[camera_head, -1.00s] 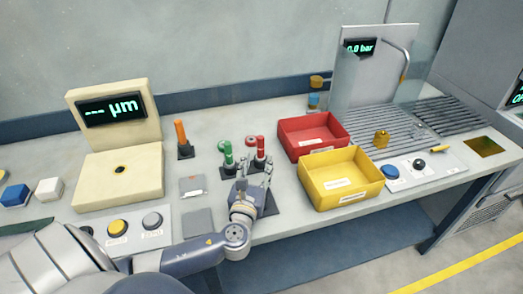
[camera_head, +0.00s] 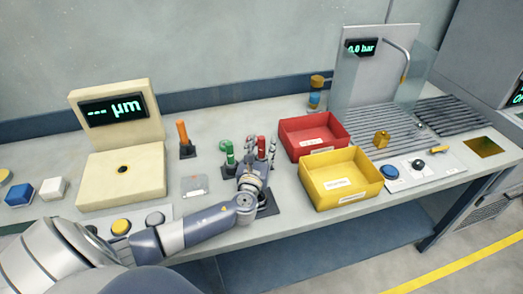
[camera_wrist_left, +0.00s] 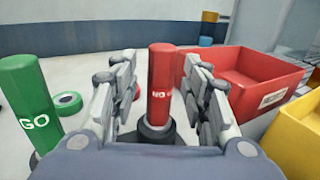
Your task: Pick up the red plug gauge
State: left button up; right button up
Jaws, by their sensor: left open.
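The red plug gauge (camera_wrist_left: 160,82) stands upright in a dark holder in the left wrist view, with light lettering on its side. In the head view its top (camera_head: 261,142) shows just beyond my left gripper. My left gripper (camera_head: 259,156) is open, and in the left wrist view its fingers (camera_wrist_left: 160,100) stand on either side of the red gauge with gaps to it. The lower part of the gauge is partly hidden in the head view. My right gripper is not in view.
A green plug gauge (camera_wrist_left: 27,103) stands close on the left, with a green ring (camera_wrist_left: 68,102) behind it. A red bin (camera_head: 312,153) and a yellow bin (camera_head: 341,198) stand close on the right. An orange gauge (camera_head: 183,133) stands farther left.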

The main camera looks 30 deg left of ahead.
pick_arm(q)
jog(key=shift+c, duration=1.1)
grip_shut()
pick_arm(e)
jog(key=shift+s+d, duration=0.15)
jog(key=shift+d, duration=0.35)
pick_arm(q)
jog(key=shift+r, duration=0.1)
